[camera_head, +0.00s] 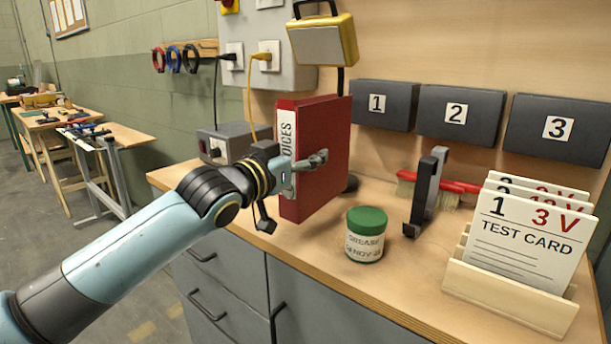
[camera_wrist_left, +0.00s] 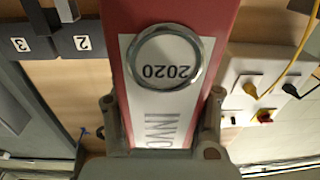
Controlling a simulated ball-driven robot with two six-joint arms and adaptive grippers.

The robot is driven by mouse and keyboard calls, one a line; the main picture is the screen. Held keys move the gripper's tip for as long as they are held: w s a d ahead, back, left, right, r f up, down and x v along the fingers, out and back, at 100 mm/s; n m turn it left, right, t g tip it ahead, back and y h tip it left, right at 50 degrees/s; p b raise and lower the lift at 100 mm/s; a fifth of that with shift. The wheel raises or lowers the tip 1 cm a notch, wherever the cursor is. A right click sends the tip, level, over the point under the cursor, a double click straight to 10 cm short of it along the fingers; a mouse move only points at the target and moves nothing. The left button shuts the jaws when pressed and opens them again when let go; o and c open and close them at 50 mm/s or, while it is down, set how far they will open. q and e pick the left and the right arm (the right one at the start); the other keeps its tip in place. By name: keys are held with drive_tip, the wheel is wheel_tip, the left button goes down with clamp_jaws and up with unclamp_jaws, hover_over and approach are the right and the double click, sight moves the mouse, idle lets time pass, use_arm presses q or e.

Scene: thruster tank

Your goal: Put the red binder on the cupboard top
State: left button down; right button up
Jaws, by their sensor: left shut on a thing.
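The red binder (camera_head: 322,145) is upright in the head view, over the left part of the wooden cupboard top (camera_head: 400,280). My left gripper (camera_head: 292,178) is shut on it from the spine side, with one finger showing against its broad face. In the left wrist view the binder's spine (camera_wrist_left: 170,110) fills the middle, with a white label reading 2020 and a metal ring. The left gripper's fingers (camera_wrist_left: 162,118) lie at both sides of the spine. I cannot tell whether the binder's bottom touches the cupboard top. My right gripper is not in view.
A green-lidded grease jar (camera_head: 366,236) stands right of the binder. A dark upright handle (camera_head: 427,190), a red brush (camera_head: 440,187) and a test card rack (camera_head: 510,295) are farther right. A grey box (camera_head: 225,143) stands behind left.

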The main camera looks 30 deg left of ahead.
sight(306, 176)
use_arm(q)
wheel_tip(306, 176, down, 4)
drive_tip(key=shift+b, duration=0.35)
drive_tip(key=c, duration=1.1)
unclamp_jaws()
drive_tip(key=shift+f, duration=0.1)
drive_tip(key=shift+c, duration=0.2)
drive_tip(key=o, duration=0.6)
drive_tip(key=shift+c, duration=0.2)
